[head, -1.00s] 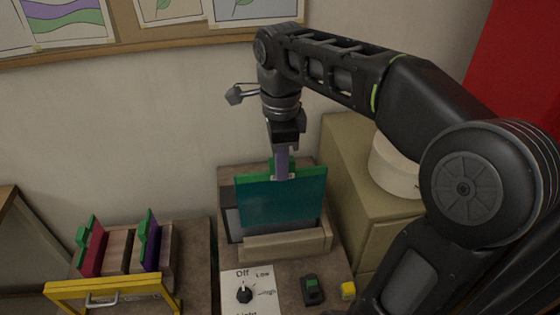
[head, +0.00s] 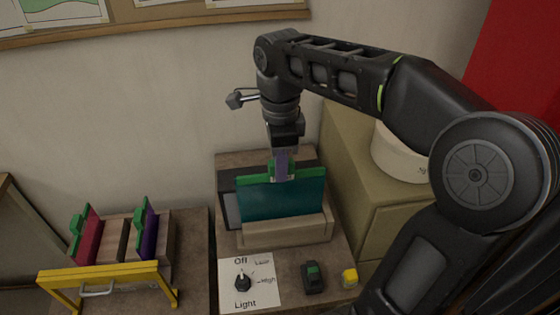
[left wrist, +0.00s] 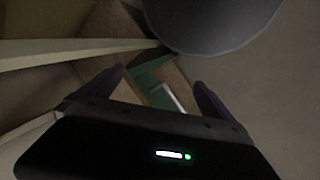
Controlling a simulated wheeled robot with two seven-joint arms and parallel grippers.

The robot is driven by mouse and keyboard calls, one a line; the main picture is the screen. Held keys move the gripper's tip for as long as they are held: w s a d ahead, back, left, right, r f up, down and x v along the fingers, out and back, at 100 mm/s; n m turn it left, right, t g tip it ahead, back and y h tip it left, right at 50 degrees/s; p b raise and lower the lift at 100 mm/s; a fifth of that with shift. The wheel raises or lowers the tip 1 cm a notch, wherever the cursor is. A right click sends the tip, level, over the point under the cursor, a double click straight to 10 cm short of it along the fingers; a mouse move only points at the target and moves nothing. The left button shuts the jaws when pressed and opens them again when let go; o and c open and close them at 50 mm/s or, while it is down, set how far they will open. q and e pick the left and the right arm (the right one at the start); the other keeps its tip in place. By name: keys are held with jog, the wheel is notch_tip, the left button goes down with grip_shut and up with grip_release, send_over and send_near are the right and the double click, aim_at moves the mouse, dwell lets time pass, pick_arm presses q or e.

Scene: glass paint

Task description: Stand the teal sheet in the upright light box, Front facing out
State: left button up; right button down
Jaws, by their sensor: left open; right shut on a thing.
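The teal sheet (head: 283,203) has a green top edge with a green tab. It stands nearly upright in the head view, its lower part hidden behind the wooden front ledge of the light box (head: 285,234). The light box's dark back panel shows to the left of the sheet. My right gripper (head: 280,166) points down and is shut on the sheet's top tab. Whether the sheet's bottom edge touches the box is hidden. My left gripper (left wrist: 160,88) is open in the left wrist view, with no thing between its fingers; it is not seen in the head view.
A rack at left holds a red sheet (head: 84,236) and a purple sheet (head: 147,228), behind a yellow frame (head: 100,273). In front of the light box are a dial card (head: 262,294), a dark switch (head: 312,277) and a yellow item (head: 350,277). A cabinet with a white round container (head: 400,152) stands right.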

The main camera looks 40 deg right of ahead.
jog(key=shift+f+b, duration=0.55)
jog(key=shift+f, duration=0.45)
jog(key=shift+w+d+f, duration=0.15)
jog(key=shift+w+f, duration=0.05)
jog(key=shift+w, duration=0.15)
dwell(0.3)
jog(key=c, duration=1.6)
grip_release()
jog(key=shift+c, duration=0.2)
jog(key=shift+o, duration=1.4)
jog(key=shift+w+d+f, duration=0.1)
jog(key=o, duration=0.7)
jog(key=shift+r+p, duration=2.75)
jog(key=shift+r, duration=0.8)
